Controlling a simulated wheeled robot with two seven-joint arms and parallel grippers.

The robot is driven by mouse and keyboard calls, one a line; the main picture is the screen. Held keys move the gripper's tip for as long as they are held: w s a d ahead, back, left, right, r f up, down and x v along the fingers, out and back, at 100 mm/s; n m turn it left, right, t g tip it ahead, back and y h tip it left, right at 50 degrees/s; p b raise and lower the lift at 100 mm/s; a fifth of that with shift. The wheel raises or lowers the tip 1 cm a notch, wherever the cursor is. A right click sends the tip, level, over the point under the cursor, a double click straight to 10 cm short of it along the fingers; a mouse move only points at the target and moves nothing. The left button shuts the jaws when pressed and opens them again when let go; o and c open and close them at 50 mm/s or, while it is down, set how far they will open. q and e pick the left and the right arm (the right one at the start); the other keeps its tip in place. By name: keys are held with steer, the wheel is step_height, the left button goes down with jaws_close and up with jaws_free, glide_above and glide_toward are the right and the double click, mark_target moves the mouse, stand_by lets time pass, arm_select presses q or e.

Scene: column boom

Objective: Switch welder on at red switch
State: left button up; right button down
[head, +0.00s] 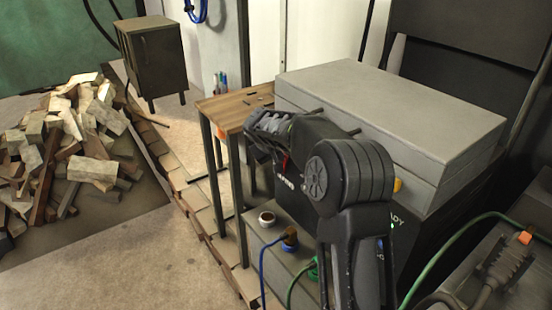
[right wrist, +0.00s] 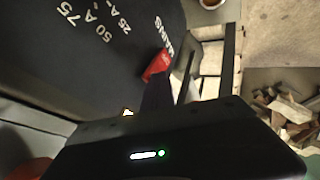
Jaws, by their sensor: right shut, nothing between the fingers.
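The welder (head: 375,110) is a large box with a pale grey top and a dark front panel, mostly behind my right arm in the head view. Its red switch (right wrist: 157,65) shows in the right wrist view beside the word MAINS, partly covered by a dark finger. A small bit of red also shows in the head view (head: 285,161). My right gripper (right wrist: 158,90) is shut and empty, its tip right at the switch; I cannot tell whether they touch. The switch's position is not readable. My left gripper is not in view.
A small wooden table (head: 235,107) stands left of the welder. Blue and green cables and sockets (head: 290,240) lie below the panel. A woodpile (head: 75,150) and a dark cabinet (head: 155,55) are further left. Open floor (head: 130,260) lies at lower left.

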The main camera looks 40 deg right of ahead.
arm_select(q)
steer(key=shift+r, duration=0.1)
arm_select(e)
steer(key=shift+r, duration=0.15)
arm_select(q)
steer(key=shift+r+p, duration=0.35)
steer(key=shift+p, duration=0.1)
arm_select(e)
steer(key=shift+r, duration=0.65)
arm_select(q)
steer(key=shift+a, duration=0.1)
arm_select(e)
steer(key=shift+a, duration=0.1)
